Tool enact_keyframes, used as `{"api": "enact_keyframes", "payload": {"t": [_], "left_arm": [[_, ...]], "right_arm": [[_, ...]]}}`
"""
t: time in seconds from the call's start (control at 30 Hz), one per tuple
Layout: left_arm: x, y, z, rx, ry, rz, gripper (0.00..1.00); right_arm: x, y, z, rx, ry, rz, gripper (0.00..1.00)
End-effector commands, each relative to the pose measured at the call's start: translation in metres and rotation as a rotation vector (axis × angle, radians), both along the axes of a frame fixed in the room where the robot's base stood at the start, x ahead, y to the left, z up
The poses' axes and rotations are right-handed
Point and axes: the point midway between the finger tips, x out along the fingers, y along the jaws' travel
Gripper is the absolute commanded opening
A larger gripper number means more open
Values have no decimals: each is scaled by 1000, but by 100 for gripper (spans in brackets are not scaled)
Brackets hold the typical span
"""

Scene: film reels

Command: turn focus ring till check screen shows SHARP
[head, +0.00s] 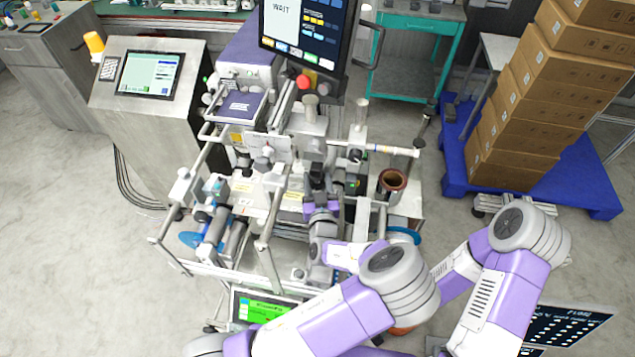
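My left gripper (317,181) reaches into the middle of the film machine (262,190), its dark fingers among the machine's grey parts. I cannot make out the focus ring; the gripper and wrist cover that spot. Whether the fingers are open or shut on something is too small to tell. A small screen (262,307) low at the front of the machine shows a bright green field; its text is too small to read and my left arm covers part of it. A monitor (309,30) at the top shows WAIT. My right gripper is hidden behind my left arm.
A console (150,74) with a lit screen and an orange lamp stands at the left. Boxes (540,110) are stacked on a blue pallet (585,182) at the right. A teal cart (425,62) stands behind. Rails and rods crowd the machine's front.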

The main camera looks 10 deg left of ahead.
Motion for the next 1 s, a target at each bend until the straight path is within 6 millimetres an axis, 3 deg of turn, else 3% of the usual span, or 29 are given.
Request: {"api": "enact_keyframes", "payload": {"t": [0.03,0.2,0.23,0.47,1.0], "left_arm": [[0,0,0,0,0,0,43],[0,0,0,0,0,0,17],[0,0,0,0,0,0,16],[0,4,0,5,-2,-51,16],[0,12,0,1,-2,-395,16]], "right_arm": [[0,0,0,0,0,0,57],[0,0,0,0,0,0,57],[0,0,0,0,0,0,57],[0,0,-4,0,0,0,57],[0,0,-19,0,0,0,57]]}}
